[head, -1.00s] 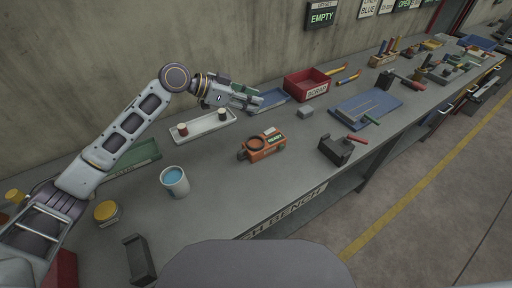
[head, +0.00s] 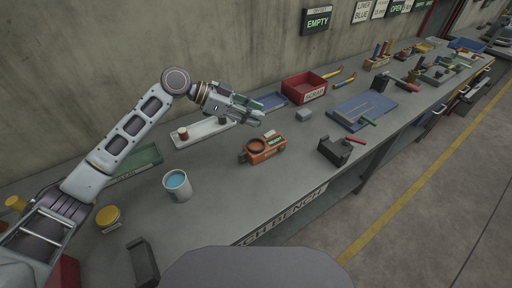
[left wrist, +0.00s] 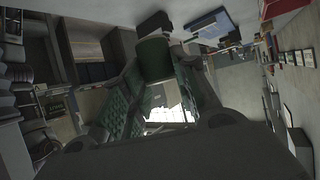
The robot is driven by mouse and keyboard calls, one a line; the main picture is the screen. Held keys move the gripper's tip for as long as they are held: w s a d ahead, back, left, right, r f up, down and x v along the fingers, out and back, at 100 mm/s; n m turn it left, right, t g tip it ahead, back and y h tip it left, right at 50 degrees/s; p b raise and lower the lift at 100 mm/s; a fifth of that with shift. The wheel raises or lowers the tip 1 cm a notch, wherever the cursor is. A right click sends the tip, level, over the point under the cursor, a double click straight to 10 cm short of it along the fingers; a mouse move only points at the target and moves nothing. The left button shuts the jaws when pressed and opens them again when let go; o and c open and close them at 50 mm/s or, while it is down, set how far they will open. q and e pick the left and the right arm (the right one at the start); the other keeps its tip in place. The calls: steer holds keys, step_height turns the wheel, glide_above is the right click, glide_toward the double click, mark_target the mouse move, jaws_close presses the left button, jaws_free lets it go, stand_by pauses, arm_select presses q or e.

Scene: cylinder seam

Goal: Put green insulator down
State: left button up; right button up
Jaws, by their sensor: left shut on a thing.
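My left gripper (head: 257,112) is shut on the green insulator and holds it above the bench, between the white tray and the orange fixture. In the left wrist view the green insulator (left wrist: 153,57) shows as a dark green rounded piece at the fingertips; in the head view the gripper mostly hides it. The orange fixture (head: 257,155), with a round dark ring on top and a small green display, stands just below the gripper in the picture, apart from it. The white tray (head: 190,142) lies to the left, with a brown-topped piece on it.
A white cup with blue inside (head: 177,185) stands at the left front. A red scrap bin (head: 305,88), a small grey block (head: 304,115), a blue mat (head: 350,112) and a black vise-like block (head: 334,152) lie to the right. The front middle of the bench (head: 235,200) is bare.

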arm_select(q)
steer(key=shift+d, duration=0.1)
steer(key=shift+f, duration=0.35)
step_height(320, 180, down, 4)
steer(key=shift+r, duration=0.15)
steer(key=shift+f, duration=0.45)
steer(key=shift+f+p, duration=0.3)
step_height(320, 180, down, 3)
steer(key=shift+r, duration=0.1)
steer(key=shift+f, duration=0.85)
steer(key=o, duration=1)
arm_select(e)
steer(key=shift+s+a+r, duration=0.1)
steer(key=shift+a+r, duration=0.05)
steer(key=shift+r, duration=0.15)
